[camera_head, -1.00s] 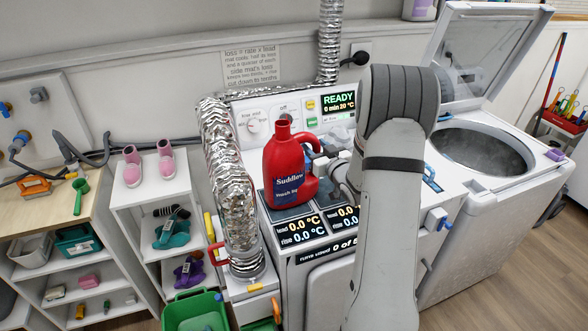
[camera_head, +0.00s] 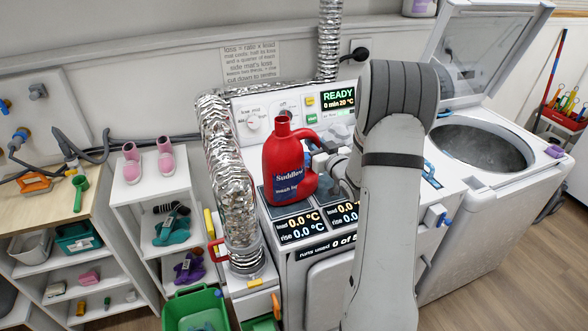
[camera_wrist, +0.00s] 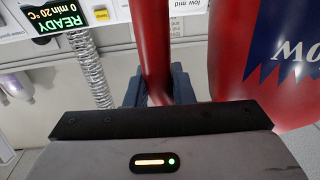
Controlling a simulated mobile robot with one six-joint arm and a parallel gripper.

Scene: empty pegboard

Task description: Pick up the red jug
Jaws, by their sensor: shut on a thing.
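The red jug (camera_head: 283,165) stands upright on top of the white machine with the READY display, its dark blue label facing the front. My gripper (camera_head: 319,158) is at the right side of the jug, at its handle, partly hidden by my arm in the head view. In the wrist view my gripper (camera_wrist: 158,88) has its dark fingers on both sides of the red handle and is shut on it. The jug's body (camera_wrist: 262,75) fills the right of that view. The jug's base appears to rest on the machine top.
A silver foil duct (camera_head: 228,170) stands close to the left of the jug. The control panel (camera_head: 270,118) is just behind it. Readout displays (camera_head: 298,226) lie in front. An open-lidded washer (camera_head: 480,150) stands to the right, and a green bin (camera_head: 195,312) is below left.

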